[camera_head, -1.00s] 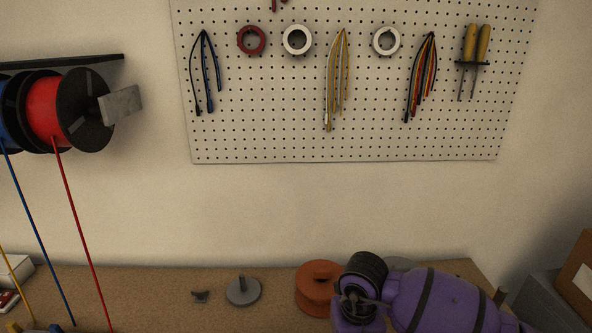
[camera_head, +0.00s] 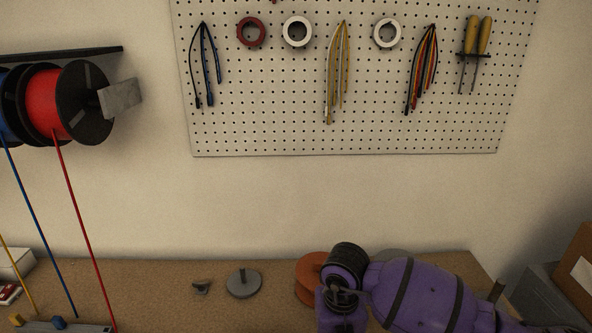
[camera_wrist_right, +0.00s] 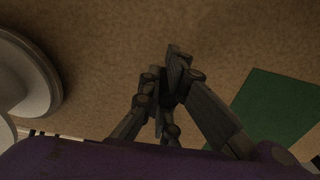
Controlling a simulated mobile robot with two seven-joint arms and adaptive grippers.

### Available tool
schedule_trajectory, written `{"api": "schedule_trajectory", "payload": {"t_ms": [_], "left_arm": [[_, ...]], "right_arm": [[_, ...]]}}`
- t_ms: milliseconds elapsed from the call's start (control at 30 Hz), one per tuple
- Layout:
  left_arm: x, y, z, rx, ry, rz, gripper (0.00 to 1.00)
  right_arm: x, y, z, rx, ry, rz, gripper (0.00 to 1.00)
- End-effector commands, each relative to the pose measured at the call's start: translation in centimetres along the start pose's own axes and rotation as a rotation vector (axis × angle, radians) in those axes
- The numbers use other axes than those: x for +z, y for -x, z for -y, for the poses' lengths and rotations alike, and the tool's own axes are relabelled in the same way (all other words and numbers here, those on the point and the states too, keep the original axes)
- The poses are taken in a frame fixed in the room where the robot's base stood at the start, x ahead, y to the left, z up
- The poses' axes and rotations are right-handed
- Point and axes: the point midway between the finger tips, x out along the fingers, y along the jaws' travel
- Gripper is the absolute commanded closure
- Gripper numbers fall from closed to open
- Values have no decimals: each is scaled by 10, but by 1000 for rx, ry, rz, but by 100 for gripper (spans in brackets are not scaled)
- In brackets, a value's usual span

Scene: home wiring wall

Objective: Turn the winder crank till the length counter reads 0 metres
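My right arm's purple links (camera_head: 415,293) lie over the bench's right part in the head view. Its gripper is hidden there. The right wrist view shows my right gripper (camera_wrist_right: 176,68) above the brown bench top, its dark fingers drawn together at the tips with nothing visible between them. A pale round object (camera_wrist_right: 25,75) is at the left of that view, apart from the fingers; I cannot tell whether it is part of the winder. I cannot make out the crank or the length counter in either view. My left gripper is out of view.
The bench (camera_head: 150,280) holds a grey disc with a peg (camera_head: 243,284) and an orange spool (camera_head: 308,278), partly behind my arm. A red wire spool (camera_head: 45,108) hangs at left, its wire running down. A green sheet (camera_wrist_right: 275,108) lies right of my gripper.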

Motion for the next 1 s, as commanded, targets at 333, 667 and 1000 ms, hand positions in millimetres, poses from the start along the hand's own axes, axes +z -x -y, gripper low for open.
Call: {"api": "schedule_trajectory", "payload": {"t_ms": [333, 667, 1000], "left_arm": [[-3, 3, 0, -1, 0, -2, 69], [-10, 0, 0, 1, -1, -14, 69], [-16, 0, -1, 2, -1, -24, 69]], "right_arm": [[1, 4, -14, 4, 1, 12, 100], [-4, 1, -22, 1, 0, 4, 100], [-8, 1, -34, 2, 2, 2, 100]]}}
